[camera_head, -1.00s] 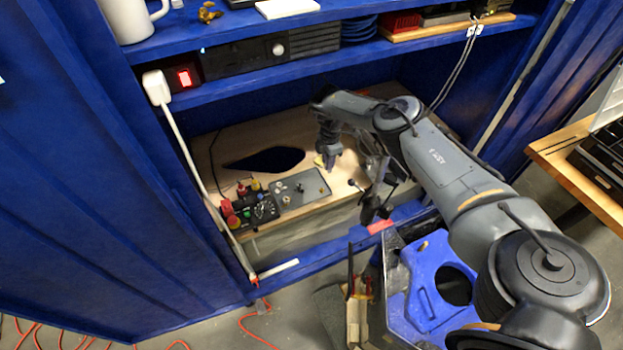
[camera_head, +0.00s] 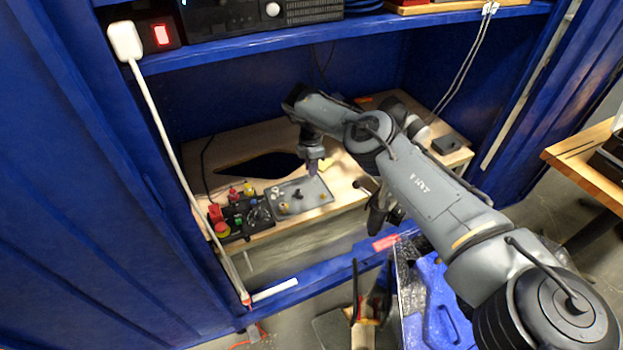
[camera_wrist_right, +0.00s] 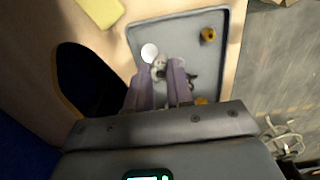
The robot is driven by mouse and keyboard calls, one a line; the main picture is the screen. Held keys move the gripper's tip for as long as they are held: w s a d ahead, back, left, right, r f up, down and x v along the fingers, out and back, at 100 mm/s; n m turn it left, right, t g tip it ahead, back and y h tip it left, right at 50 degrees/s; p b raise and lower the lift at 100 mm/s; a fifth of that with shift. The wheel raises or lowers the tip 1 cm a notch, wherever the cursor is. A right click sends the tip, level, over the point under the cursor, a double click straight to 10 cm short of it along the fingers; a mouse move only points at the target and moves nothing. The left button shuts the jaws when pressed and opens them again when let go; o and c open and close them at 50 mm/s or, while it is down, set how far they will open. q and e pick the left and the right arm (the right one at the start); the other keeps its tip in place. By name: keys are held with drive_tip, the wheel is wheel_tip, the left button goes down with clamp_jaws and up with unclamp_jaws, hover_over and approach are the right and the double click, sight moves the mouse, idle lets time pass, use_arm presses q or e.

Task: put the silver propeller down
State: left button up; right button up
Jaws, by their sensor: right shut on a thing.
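My right gripper (camera_head: 313,170) reaches down over the grey tray (camera_head: 310,204) on the wooden bench. In the right wrist view, its fingers (camera_wrist_right: 161,78) are shut on the small silver propeller (camera_wrist_right: 160,64), whose lower part the fingers hide. The propeller is over the tray (camera_wrist_right: 182,35); I cannot tell whether it touches the surface. A brass-coloured part (camera_wrist_right: 208,34) lies near the tray's far right corner. Another yellowish part (camera_wrist_right: 201,101) shows beside the gripper body. A small dark part (camera_wrist_right: 191,80) is right of the fingers. My left gripper is not in view.
A white disc (camera_wrist_right: 149,52) lies just left of the propeller. A control box (camera_head: 240,216) with coloured knobs stands left of the tray. The blue shelf (camera_head: 330,33) is above.

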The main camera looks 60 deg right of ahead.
drive_tip(key=shift+f+b, duration=2)
drive_tip(key=shift+f, duration=0.1)
drive_tip(key=shift+r, duration=0.1)
drive_tip(key=shift+f, duration=0.2)
drive_tip(key=o, duration=0.8)
drive_tip(key=shift+o, duration=0.2)
drive_tip(key=shift+r, duration=0.1)
